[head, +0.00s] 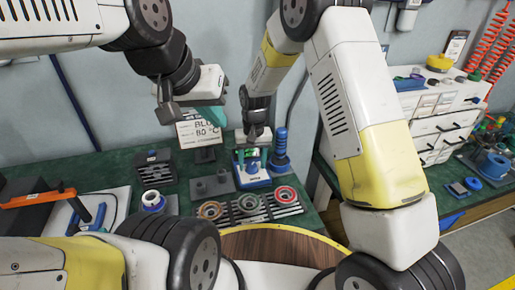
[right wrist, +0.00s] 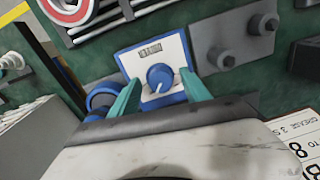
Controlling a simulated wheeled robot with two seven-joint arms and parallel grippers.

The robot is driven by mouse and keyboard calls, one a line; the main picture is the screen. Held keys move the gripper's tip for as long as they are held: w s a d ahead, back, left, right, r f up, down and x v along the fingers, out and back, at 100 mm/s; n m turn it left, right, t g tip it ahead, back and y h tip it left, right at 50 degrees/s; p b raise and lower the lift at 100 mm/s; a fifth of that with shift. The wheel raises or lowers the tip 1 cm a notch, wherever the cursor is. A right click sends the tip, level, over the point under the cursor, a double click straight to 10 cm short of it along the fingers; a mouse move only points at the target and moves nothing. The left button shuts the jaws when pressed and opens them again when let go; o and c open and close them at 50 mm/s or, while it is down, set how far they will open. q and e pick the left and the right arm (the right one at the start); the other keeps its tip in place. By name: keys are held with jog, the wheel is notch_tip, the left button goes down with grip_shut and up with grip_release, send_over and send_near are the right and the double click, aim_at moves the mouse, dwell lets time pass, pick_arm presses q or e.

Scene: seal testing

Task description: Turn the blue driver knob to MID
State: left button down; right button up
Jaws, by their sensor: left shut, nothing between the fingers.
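The blue driver knob (right wrist: 160,75) sits on a white, blue-edged panel (right wrist: 176,48) in the right wrist view; a pale mark on it points toward the bottom of the picture. My right gripper (right wrist: 161,79) is open, with one teal finger on each side of the knob; I cannot tell whether they touch it. In the head view the right gripper (head: 250,157) is over the blue driver unit (head: 254,182) and hides the knob. My left gripper (head: 213,115) is shut and empty, raised in front of the sign.
A blue spool stand (head: 281,145) is close right of the driver. A grey block with pegs (head: 212,186) is left of it. A tray with rings (head: 247,208) lies in front.

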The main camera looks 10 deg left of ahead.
aim_at(255, 165)
jog(key=shift+r, duration=0.1)
jog(key=r, duration=0.7)
jog(key=shift+d+r, duration=0.2)
jog(key=shift+r, duration=0.1)
jog(key=shift+d+r, duration=0.2)
jog(key=shift+r, duration=0.15)
jog(key=s+d+r+m+t+y, duration=0.1)
jog(key=s+d+r+t, duration=0.1)
jog(key=s+d+r, duration=0.6)
jog(key=s+d+r+m+t+y, duration=0.15)
jog(key=s+d+r, duration=0.25)
jog(key=d+r, duration=0.75)
jog(key=s+d+r+t, duration=0.1)
jog(key=s+d+t, duration=0.2)
jog(key=s, duration=0.5)
jog(key=shift+s+d+r+h, duration=0.2)
jog(key=shift+d+r+h, duration=0.25)
jog(key=shift+d, duration=0.25)
